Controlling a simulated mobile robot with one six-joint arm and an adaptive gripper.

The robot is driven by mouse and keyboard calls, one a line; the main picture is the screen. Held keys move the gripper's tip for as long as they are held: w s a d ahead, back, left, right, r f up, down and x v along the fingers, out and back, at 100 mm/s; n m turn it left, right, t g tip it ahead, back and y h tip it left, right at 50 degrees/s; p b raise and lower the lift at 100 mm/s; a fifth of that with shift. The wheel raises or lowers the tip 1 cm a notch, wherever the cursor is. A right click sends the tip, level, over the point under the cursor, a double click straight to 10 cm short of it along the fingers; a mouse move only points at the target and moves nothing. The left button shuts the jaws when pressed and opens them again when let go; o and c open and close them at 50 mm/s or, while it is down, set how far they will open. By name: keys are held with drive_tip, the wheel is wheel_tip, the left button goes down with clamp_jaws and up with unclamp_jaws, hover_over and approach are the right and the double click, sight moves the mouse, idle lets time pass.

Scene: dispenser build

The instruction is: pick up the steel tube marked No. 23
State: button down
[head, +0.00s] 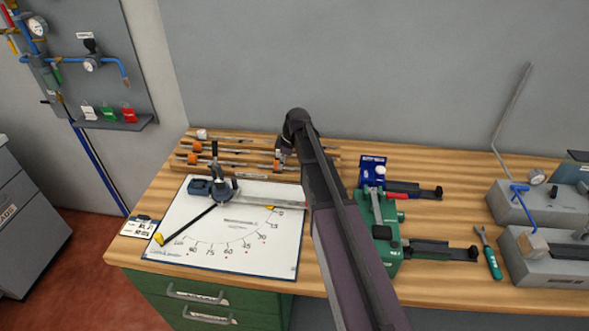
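Several thin steel tubes lie in a wooden rack (255,148) at the back left of the bench, in the head view. Orange parts (195,146) and a white part (201,133) sit along the rack. The tubes are too small for me to read any number, so I cannot tell which one is No. 23. My arm reaches over the bench from the bottom, and its dark far end is by the right part of the rack. My gripper (285,146) is mostly hidden there; its fingers and anything between them cannot be made out.
A white angle-scale board (215,258) with a bending tool (223,190) lies in front of the rack. A grey wall rises behind the bench.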

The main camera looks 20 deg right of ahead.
drive_tip(key=shift+r, duration=0.2)
drive_tip(key=shift+r+p, duration=3.3)
drive_tip(key=shift+p, duration=0.2)
